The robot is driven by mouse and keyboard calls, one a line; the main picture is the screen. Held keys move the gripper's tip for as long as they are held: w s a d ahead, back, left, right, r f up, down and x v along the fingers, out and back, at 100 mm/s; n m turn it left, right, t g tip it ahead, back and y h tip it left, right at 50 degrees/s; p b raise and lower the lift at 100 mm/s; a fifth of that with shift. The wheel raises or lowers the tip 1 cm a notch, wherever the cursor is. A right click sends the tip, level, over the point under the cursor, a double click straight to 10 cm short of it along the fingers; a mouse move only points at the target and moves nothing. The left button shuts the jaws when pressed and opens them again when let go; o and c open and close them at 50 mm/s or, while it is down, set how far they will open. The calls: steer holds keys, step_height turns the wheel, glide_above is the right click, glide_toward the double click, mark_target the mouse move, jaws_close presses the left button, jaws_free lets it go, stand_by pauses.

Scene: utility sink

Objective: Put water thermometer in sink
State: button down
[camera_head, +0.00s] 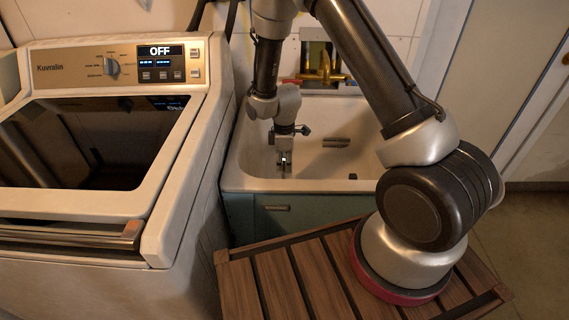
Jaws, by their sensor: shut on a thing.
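The sink (249,184) is a white utility basin between the washing machine and my arm, set on a teal cabinet. My gripper (284,164) points down inside the left part of the basin opening, in front of its back wall. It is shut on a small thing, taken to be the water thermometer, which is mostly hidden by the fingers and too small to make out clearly. I cannot tell whether the held thing touches the basin.
A white washing machine (215,75) with a lit "OFF" panel stands close on the left. Brass taps (325,75) are on the wall behind the sink. A slatted wooden surface (290,285) lies in front, under my arm's base.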

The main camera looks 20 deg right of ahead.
steer(key=shift+f, duration=0.2)
steer(key=c, duration=1.1)
jaws_free()
steer(key=s+d+r+m+t, duration=0.1)
steer(key=s+d+r+m, duration=0.1)
steer(key=r, duration=1)
steer(key=s+d+r+m, duration=0.1)
steer(key=d+r+m, duration=0.15)
steer(key=r, duration=1.05)
steer(key=s+d+r+m+t, duration=0.1)
steer(key=s+d+r+m, duration=0.2)
steer(key=s+r, duration=0.2)
steer(key=s+d+r+m+t, duration=0.1)
steer(key=s+d+r+m, duration=0.2)
steer(key=s, duration=0.7)
steer(key=s+d+r+m+t, duration=0.1)
steer(key=s+d+r+m, duration=0.3)
steer(key=s+r, duration=0.3)
steer(key=shift+s+d, duration=0.2)
steer(key=shift+s, duration=0.6)
